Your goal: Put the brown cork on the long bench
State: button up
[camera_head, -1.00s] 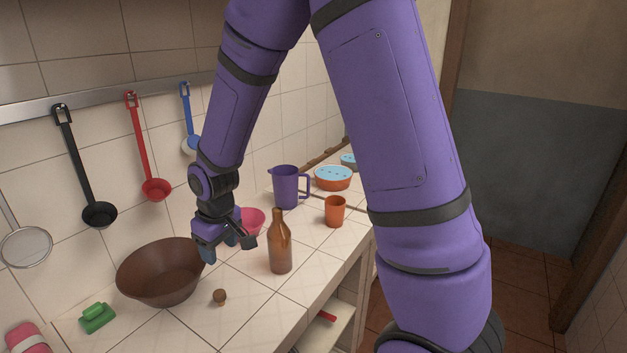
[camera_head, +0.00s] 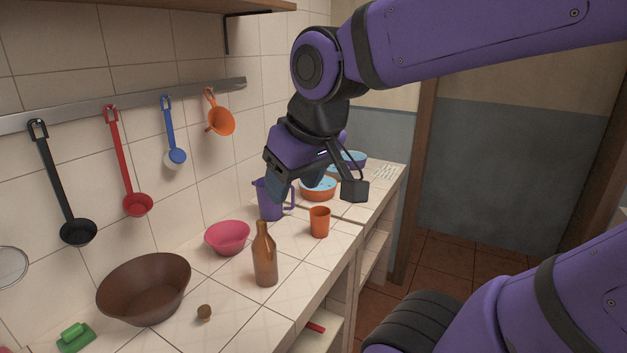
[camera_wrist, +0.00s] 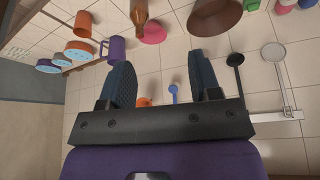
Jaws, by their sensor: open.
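The brown cork (camera_head: 204,312) is a small round-topped piece standing on the near tiled counter (camera_head: 238,316), between the brown bowl and the brown bottle. I cannot pick it out in the wrist view. The tiled surface runs back in two sections; which one is called the long bench I cannot tell. My gripper (camera_head: 297,184) is raised in front of the purple jug and orange dish in the head view, far from the cork. In the wrist view its two fingers (camera_wrist: 160,75) are spread apart with nothing between them.
A brown bowl (camera_head: 146,289), brown bottle (camera_head: 264,258), pink bowl (camera_head: 228,238), orange cup (camera_head: 319,222), purple jug (camera_head: 270,200) and green brush (camera_head: 75,338) stand on the counter. Ladles and an orange funnel (camera_head: 220,121) hang on the wall. Bare tiles lie right of the cork.

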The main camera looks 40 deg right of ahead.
jog(key=shift+s+d+r, duration=0.15)
jog(key=shift+s+r, duration=0.05)
jog(key=shift+s, duration=0.7)
jog(key=shift+s+d+r, duration=0.15)
jog(key=shift+s+r, duration=0.05)
jog(key=shift+s, duration=0.7)
